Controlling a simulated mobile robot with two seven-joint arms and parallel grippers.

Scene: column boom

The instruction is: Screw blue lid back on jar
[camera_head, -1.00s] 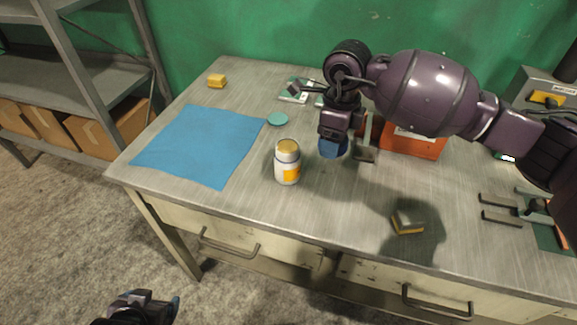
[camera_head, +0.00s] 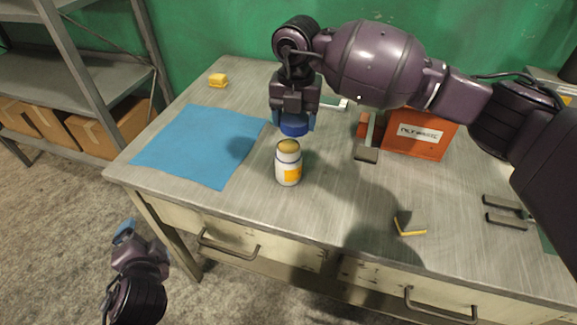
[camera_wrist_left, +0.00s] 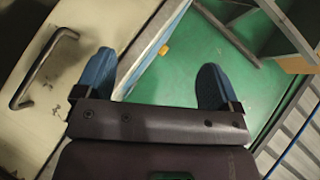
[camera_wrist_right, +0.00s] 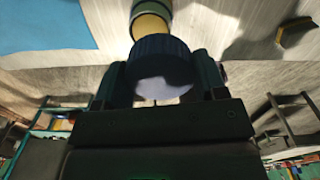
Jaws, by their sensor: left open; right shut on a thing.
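The jar (camera_head: 288,168) stands upright on the workbench, white with an orange label and a yellowish open top. My right gripper (camera_head: 293,122) is shut on the blue lid (camera_head: 294,127) and holds it above the jar, a little behind it in the head view. In the right wrist view the lid (camera_wrist_right: 161,66) sits between the two fingers, with the jar (camera_wrist_right: 152,20) just beyond it, apart from it. My left gripper (camera_head: 124,238) is open and empty, low in front of the bench's left side. Its spread blue fingers show in the left wrist view (camera_wrist_left: 160,85).
A blue mat (camera_head: 200,146) lies left of the jar. A yellow block (camera_head: 218,80) is at the back left. An orange box (camera_head: 420,136) stands at the back right. The bench around the jar is clear.

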